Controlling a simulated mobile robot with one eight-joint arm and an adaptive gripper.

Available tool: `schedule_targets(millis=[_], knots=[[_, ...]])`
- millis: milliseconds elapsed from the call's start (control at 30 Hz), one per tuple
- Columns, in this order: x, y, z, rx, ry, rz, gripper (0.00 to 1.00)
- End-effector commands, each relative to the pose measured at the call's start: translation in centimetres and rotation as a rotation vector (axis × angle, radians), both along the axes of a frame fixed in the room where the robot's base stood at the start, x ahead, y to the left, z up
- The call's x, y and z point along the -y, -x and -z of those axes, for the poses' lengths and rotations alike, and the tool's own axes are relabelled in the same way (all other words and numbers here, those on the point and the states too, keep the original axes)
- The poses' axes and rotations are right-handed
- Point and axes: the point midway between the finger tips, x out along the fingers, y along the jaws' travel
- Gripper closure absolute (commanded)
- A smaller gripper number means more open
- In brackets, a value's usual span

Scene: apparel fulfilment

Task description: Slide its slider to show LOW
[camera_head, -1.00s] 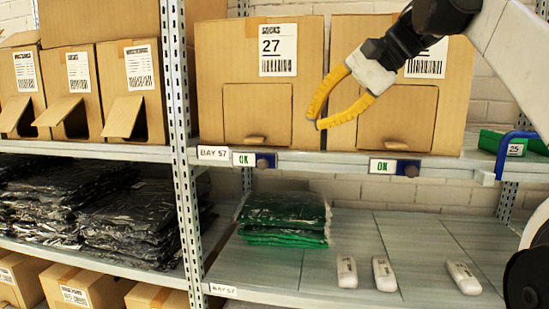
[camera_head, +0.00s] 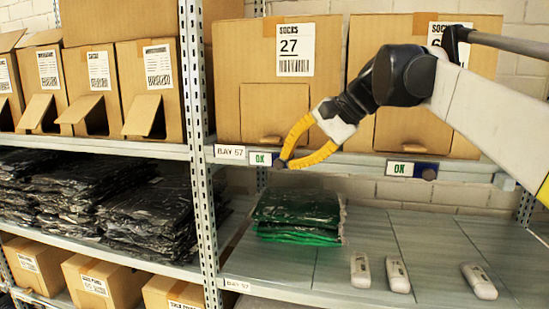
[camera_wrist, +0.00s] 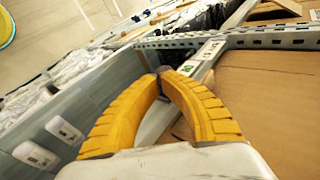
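Two slider signs sit on the front edge of the upper shelf: a left sign (camera_head: 261,158) and a right sign (camera_head: 400,169). Both show OK in green on white. Whether the tips touch the knob is unclear.
A socks box marked 27 (camera_head: 252,85) stands above the left sign, with another box (camera_head: 405,128) to its right. The shelf below holds a green bagged stack (camera_head: 297,217) and several white devices (camera_head: 397,275). A metal upright (camera_head: 205,240) stands to the left.

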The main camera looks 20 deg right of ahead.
Motion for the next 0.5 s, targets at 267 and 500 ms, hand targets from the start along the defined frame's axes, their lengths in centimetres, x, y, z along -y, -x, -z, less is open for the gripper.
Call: schedule_targets(millis=[267, 500], knots=[[-1.2, -0.6, -0.1, 0.0, 0.0, -0.003, 1.0], [-4.6, -2.5, -0.1, 0.0, 0.0, -0.003, 1.0]])
